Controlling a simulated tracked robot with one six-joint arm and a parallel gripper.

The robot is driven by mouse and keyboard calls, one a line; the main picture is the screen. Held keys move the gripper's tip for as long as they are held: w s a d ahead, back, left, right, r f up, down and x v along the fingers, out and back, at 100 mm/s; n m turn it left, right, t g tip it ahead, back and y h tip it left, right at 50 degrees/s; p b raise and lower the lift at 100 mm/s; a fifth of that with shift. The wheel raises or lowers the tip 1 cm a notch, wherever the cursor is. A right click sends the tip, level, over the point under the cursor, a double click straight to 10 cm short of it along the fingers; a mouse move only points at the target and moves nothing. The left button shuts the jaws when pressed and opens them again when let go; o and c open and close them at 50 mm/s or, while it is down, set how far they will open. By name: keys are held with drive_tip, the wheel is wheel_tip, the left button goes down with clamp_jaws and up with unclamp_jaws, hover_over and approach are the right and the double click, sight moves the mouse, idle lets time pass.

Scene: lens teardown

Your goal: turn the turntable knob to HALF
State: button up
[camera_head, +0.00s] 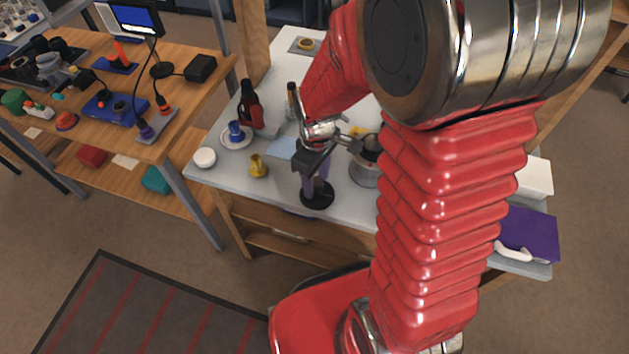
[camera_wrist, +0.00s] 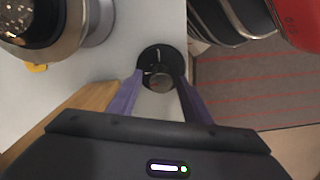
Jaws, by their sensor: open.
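The turntable knob appears to be the round black disc near the front edge of the grey-white table (camera_head: 215,176), below my gripper. In the wrist view the black disc (camera_wrist: 147,57) shows a pale mark and a small rounded metallic piece (camera_wrist: 161,82) at its near side. No HALF label is readable. My gripper (camera_head: 317,186) points down over the disc (camera_head: 317,201). Its two purple fingers are apart, one on each side of the metallic piece in the wrist view (camera_wrist: 160,82). I cannot tell whether they touch it.
A metal pot (camera_head: 363,174) stands just right of my gripper. A yellow figure-like piece (camera_head: 258,168), a white round dish (camera_head: 204,157), a saucer with a blue cup (camera_head: 236,132) and a dark red bottle (camera_head: 249,106) stand to the left. The table's front edge is close.

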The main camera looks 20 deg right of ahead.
drive_tip(key=shift+f, duration=0.55)
drive_tip(key=shift+c, duration=0.6)
drive_tip(key=c, duration=0.9)
drive_tip(key=shift+a, duration=0.2)
drive_tip(key=shift+c, duration=0.2)
drive_tip(key=shift+d, duration=0.15)
